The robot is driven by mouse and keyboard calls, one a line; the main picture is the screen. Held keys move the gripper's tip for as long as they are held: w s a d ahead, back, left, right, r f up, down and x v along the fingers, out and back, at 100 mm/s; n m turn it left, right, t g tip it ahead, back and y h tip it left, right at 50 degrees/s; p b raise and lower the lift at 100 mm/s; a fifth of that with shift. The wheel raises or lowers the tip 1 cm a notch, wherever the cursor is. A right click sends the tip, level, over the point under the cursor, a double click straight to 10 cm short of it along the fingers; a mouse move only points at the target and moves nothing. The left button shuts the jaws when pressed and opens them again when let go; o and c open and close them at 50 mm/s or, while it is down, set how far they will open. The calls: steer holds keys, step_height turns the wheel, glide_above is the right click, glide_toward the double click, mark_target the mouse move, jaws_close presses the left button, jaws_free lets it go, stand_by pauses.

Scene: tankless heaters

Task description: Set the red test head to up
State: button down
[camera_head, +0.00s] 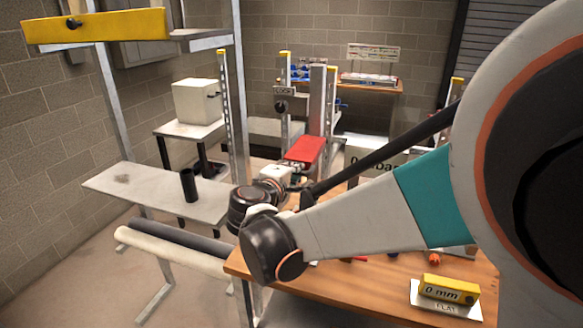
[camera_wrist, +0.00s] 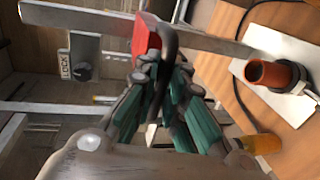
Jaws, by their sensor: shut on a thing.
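The red test head (camera_head: 305,150) is a red block beside the grey upright frame in the middle of the head view. It also shows in the wrist view (camera_wrist: 144,40) at the top, with a black curved handle (camera_wrist: 171,48) at its side. My gripper (camera_wrist: 163,78) has its teal-sided fingers shut around this handle. In the head view my gripper (camera_head: 292,180) is at the near end of the red head, partly hidden by my arm. The fingertips cover the lower part of the handle.
A black knob (camera_wrist: 83,72) on a plate marked LOCK is left of the head. An orange-red cylinder (camera_wrist: 268,73) lies on a white plate at the right. A yellow 0 mm block (camera_head: 448,290) sits on the wooden table (camera_head: 340,300). A grey bench (camera_head: 140,190) stands at the left.

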step_height(320, 180, up, 3)
steer(key=shift+r+p, duration=0.1)
steer(key=shift+p, duration=0.5)
steer(key=c, duration=1.7)
jaws_free()
steer(key=shift+s+a, duration=0.1)
steer(key=shift+s, duration=0.05)
steer(key=shift+o, duration=0.2)
